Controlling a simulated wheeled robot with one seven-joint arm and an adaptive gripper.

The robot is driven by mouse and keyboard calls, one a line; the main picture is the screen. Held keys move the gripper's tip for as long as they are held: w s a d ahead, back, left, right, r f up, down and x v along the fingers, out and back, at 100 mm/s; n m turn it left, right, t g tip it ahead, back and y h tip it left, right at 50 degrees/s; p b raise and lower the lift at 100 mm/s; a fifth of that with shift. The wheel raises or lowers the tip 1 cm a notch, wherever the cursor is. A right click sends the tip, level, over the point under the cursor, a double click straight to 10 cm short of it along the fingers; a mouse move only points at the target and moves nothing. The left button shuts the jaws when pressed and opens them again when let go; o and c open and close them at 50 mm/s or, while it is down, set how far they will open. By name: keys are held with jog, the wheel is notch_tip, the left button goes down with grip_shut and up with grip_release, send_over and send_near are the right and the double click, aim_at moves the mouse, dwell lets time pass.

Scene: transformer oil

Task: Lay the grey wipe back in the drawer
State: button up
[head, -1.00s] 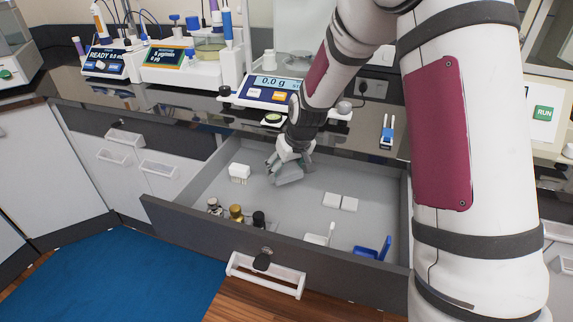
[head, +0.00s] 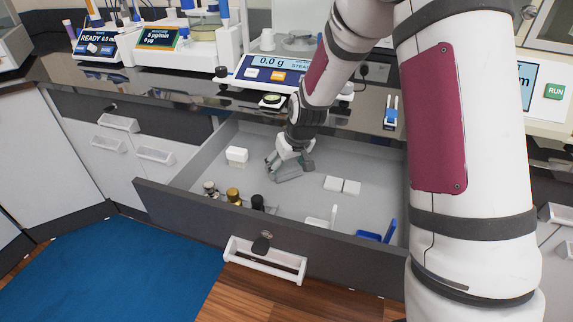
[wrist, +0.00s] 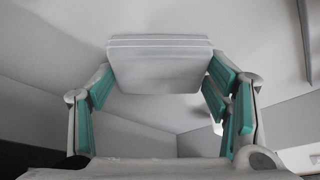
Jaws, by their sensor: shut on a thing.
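The grey wipe (wrist: 160,66) is a pale folded pad with layered edges. In the wrist view it lies between the tips of my gripper (wrist: 160,85), whose teal-padded fingers stand on both sides of it. My gripper (head: 290,160) is shut on the wipe and points down inside the open drawer (head: 215,232). In the head view the wipe shows as a grey shape (head: 288,174) under the fingers, partly covered by them. I cannot tell whether it touches the drawer floor.
The drawer holds a white box (head: 237,154) at left, several small bottles (head: 233,196) near the front, two white blocks (head: 342,185) at right, a white holder (head: 322,218) and a blue holder (head: 378,234). A balance (head: 280,70) stands on the counter above.

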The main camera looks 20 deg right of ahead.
jog(key=shift+f, duration=0.3)
jog(key=o, duration=1.2)
jog(key=shift+o, duration=0.7)
jog(key=shift+r, duration=0.1)
jog(key=v, duration=1.1)
jog(key=shift+s+r, duration=0.2)
jog(key=shift+r, duration=0.15)
jog(key=shift+d, duration=0.1)
